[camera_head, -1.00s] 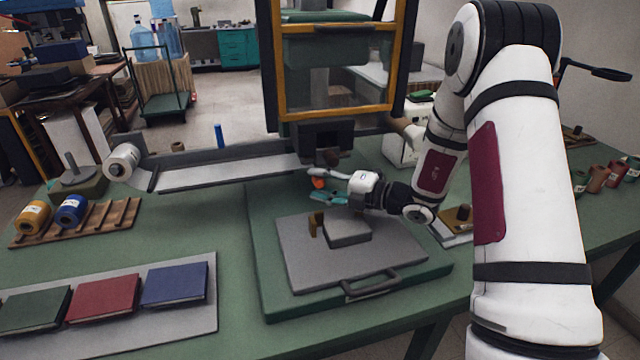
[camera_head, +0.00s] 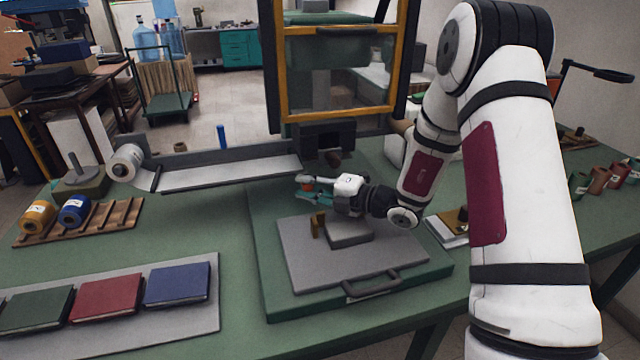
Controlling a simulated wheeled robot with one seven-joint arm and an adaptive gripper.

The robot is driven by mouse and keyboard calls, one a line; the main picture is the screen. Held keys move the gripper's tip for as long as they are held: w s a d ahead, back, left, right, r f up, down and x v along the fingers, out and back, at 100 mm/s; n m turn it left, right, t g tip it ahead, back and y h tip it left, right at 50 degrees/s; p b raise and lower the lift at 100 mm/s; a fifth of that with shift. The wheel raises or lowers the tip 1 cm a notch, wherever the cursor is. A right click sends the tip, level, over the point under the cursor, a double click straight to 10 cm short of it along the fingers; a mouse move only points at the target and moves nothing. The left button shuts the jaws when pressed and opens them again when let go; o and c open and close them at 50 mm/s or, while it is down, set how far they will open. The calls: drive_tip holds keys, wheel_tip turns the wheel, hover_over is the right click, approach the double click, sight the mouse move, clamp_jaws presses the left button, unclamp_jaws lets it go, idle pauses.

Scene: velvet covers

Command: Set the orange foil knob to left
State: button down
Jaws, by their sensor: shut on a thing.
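The orange foil knob (camera_head: 308,181) shows as a small orange patch between the teal fingers of my gripper (camera_head: 305,189), below and left of the stamping press head (camera_head: 322,136). My gripper is shut on the knob, reaching in from the right. The fingers hide most of the knob. What the knob is mounted on cannot be made out. A grey block (camera_head: 349,232) with a small brass piece (camera_head: 318,225) on its left lies on the grey plate (camera_head: 300,262) below and in front of my gripper.
A long grey tray (camera_head: 230,172) with a white roll (camera_head: 126,161) extends left of the press. A wooden rack with yellow and blue rolls (camera_head: 73,210) stands at left. Green, red and blue covers (camera_head: 177,284) lie on a front-left board. Bare green table lies between.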

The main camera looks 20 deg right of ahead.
drive_tip(key=shift+a, duration=0.7)
drive_tip(key=c, duration=1.4)
unclamp_jaws()
drive_tip(key=shift+a, duration=0.1)
drive_tip(key=shift+o, duration=0.2)
